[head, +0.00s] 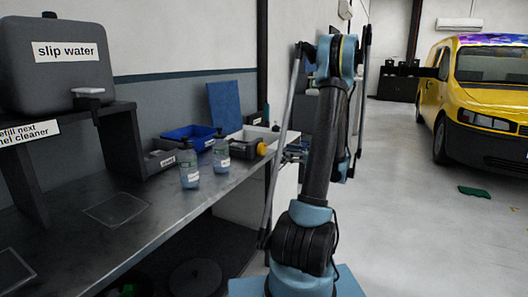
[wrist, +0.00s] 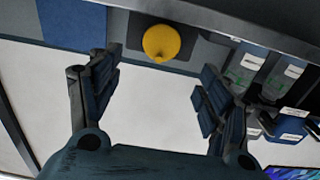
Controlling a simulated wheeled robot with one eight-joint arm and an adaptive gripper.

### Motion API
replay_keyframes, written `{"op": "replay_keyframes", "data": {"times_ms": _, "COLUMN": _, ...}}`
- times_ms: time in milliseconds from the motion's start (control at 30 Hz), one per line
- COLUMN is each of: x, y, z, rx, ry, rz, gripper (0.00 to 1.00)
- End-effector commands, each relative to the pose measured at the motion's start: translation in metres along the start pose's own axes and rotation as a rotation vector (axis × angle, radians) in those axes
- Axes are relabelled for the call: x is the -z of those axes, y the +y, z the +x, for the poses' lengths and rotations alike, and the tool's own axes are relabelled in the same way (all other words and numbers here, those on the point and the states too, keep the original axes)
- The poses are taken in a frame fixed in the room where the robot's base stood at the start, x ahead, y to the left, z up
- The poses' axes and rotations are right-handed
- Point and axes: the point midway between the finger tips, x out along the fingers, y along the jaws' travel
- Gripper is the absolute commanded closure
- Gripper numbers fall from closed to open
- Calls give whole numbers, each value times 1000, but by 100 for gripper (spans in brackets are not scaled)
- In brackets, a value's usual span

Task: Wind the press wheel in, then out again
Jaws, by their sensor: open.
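A round yellow knob, which looks like the press wheel (wrist: 161,43), shows at the top middle of the wrist view against a dark square block. In the head view a yellow knob (head: 261,149) sits on a dark block at the far end of the bench and seems to be the same wheel. My gripper (wrist: 157,82) is open, with its fingers spread wide. The wheel lies beyond the fingertips, roughly in line with the gap, and nothing is between the fingers. I cannot make out my gripper in the head view.
The bench (head: 150,225) carries two bottles (head: 189,168), a blue bin (head: 190,137), a grey bin (head: 161,157) and a shelf with a slip water tank (head: 55,65). A blue board (head: 225,107) leans behind.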

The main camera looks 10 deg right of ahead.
Motion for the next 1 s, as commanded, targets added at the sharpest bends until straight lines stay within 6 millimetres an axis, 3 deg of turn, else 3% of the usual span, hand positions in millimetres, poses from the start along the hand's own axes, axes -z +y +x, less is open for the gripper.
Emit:
{"op": "replay_keyframes", "data": {"times_ms": 600, "x": 0, "y": -1, "z": 95, "rx": 2, "ry": 0, "rz": 0, "gripper": 29}}
{"op": "replay_keyframes", "data": {"times_ms": 1000, "x": 0, "y": 0, "z": 115, "rx": 1, "ry": 0, "rz": 0, "gripper": 29}}
